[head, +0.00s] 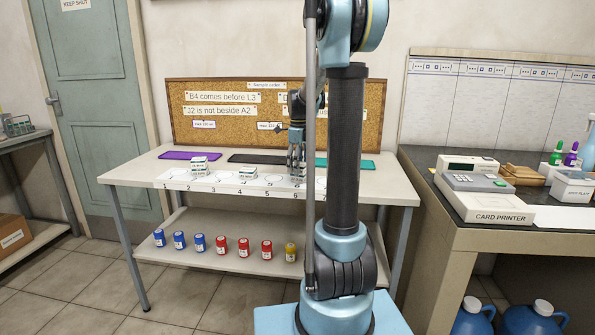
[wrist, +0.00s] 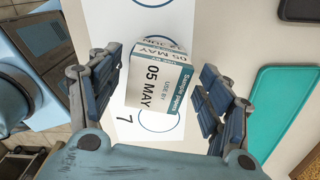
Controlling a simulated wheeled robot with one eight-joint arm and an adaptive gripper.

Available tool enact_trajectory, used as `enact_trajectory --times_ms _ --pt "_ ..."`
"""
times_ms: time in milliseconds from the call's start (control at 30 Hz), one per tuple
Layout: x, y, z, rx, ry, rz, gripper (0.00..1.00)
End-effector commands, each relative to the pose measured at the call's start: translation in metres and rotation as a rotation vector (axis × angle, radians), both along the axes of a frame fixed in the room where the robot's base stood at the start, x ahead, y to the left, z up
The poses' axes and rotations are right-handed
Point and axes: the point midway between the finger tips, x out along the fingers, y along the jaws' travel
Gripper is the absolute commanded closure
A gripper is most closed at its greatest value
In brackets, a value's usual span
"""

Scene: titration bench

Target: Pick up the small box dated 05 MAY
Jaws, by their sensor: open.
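The small white box (wrist: 153,85) reads "USE BY 05 MAY" in the wrist view, with a teal "Sample papers" band. It lies between the fingers of my gripper (wrist: 165,92), which are spread open with a gap visible on each side. More print shows at the box's far edge; I cannot tell whether it belongs to a second box. In the head view my gripper (head: 297,160) points down at the right part of the white numbered strip (head: 222,184), near number 6. The box is mostly hidden there by my gripper.
Other small white boxes stand on the strip, one group (head: 199,164) at left and one box (head: 247,173) in the middle. Purple (head: 189,156), black (head: 256,159) and teal (head: 337,162) mats lie behind. A corkboard (head: 225,110) stands at the back. Coloured jars (head: 243,247) line the lower shelf.

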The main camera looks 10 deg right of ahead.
Motion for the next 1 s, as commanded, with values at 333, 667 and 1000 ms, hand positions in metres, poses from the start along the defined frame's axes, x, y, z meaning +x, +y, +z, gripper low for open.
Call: enact_trajectory --times_ms 333,667,1000 --pt "0.0 0.0 0.0 0.0 0.0 0.0 0.58" --pt "0.0 0.0 0.0 0.0 0.0 0.0 0.76" --pt "0.0 0.0 0.022 0.0 0.0 0.0 0.76"
